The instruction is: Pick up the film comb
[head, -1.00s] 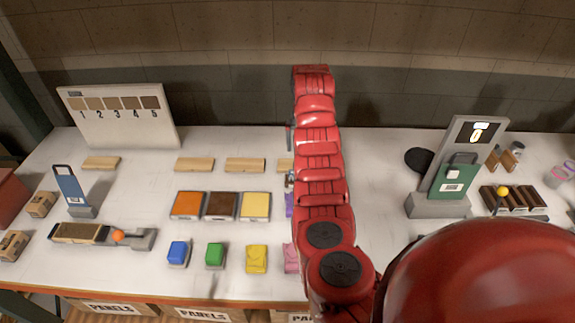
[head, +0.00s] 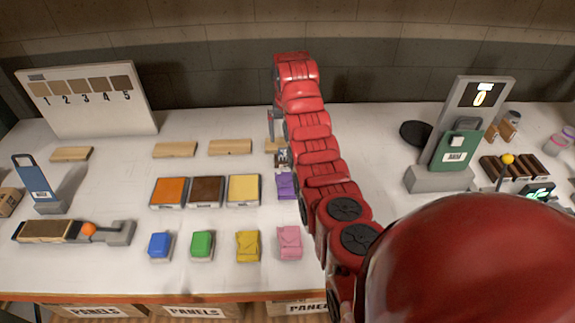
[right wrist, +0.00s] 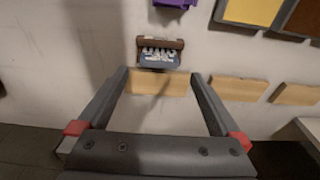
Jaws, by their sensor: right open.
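The likely film comb is a small brown-and-blue piece with a row of pale teeth-like shapes (right wrist: 160,55). In the head view it shows small and partly hidden beside my right arm (head: 282,158); I cannot be sure of its identity. In the right wrist view, my right gripper (right wrist: 160,73) is open and empty. Its fingertips point toward this piece, one on each side of its line and short of it. A wooden strip (right wrist: 158,83) shows between the fingers. In the head view the gripper is mostly hidden behind my arm. My left gripper is out of view.
A purple block (head: 286,185) lies just in front of the piece. Orange, brown and yellow panels (head: 243,190) lie left of it, with several coloured blocks (head: 202,245) in front. A grey stand with a green plate (head: 456,148) stands at right. A numbered board (head: 88,103) stands back left.

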